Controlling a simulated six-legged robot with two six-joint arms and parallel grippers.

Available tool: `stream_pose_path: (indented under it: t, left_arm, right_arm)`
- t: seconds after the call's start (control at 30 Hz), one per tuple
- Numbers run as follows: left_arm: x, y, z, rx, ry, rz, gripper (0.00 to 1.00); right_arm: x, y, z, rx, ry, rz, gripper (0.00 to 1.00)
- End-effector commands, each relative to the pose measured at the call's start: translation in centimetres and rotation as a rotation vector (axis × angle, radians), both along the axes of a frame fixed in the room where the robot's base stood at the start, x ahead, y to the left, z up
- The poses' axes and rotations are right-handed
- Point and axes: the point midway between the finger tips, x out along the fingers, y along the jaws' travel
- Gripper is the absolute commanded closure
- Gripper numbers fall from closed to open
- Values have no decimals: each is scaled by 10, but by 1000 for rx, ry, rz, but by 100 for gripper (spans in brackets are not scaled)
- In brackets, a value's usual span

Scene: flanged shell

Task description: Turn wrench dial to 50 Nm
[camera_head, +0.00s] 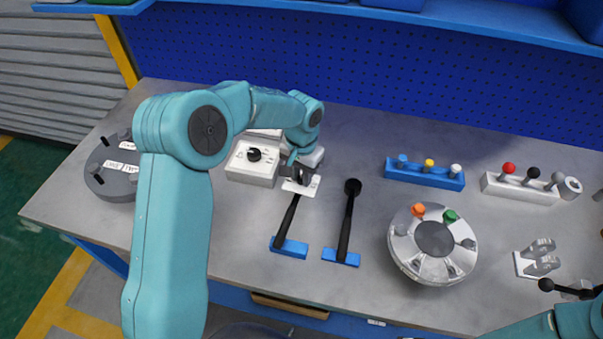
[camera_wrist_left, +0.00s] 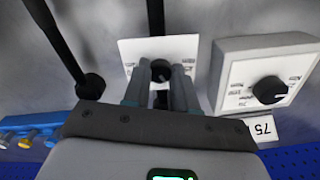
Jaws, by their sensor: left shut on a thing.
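Two wrenches with black shafts and blue ends lie on the grey bench. The left wrench (camera_head: 289,222) runs up to a white scale card (camera_head: 305,190), which also shows in the wrist view (camera_wrist_left: 189,46). My left gripper (camera_head: 297,176) is at that card. In the wrist view its fingers (camera_wrist_left: 160,92) are closed around a small black dial (camera_wrist_left: 160,70) in front of the card. The card's markings are too small to read, so the setting cannot be told. The second wrench (camera_head: 347,225) lies to the right, apart. My right gripper is out of view.
A white box with a black knob (camera_head: 254,155) stands just left of the gripper; a card reading 75 (camera_wrist_left: 263,128) is beside it. A round metal flange (camera_head: 407,255), a blue rack (camera_head: 425,175) and a white rack (camera_head: 518,189) are to the right. A dark round fixture (camera_head: 117,182) is at left.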

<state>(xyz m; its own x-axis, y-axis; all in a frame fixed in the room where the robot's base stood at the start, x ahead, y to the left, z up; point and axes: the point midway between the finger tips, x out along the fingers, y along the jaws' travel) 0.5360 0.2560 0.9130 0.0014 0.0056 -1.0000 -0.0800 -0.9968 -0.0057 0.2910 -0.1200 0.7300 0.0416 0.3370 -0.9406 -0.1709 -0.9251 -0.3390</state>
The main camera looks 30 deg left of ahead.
Motion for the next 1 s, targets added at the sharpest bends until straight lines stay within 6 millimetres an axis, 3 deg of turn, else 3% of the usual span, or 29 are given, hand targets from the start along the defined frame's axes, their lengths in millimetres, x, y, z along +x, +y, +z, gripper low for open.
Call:
stream_pose_path:
  t: [0.03, 0.1, 0.47, 0.57, 1.0]
  left_arm:
    - [1, 0, 1, 0, -3, 1, 64]
    - [1, 0, 1, 0, -2, 1, 48]
    - [1, 0, 6, 1, -2, 1, 48]
    - [1, 0, 21, 1, -5, 1, 48]
    - [0, -1, 132, 1, -5, 1, 48]
  right_arm:
    - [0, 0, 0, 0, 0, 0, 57]
    - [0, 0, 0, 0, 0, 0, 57]
    - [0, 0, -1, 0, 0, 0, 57]
    - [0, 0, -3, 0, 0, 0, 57]
    - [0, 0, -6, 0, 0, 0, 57]
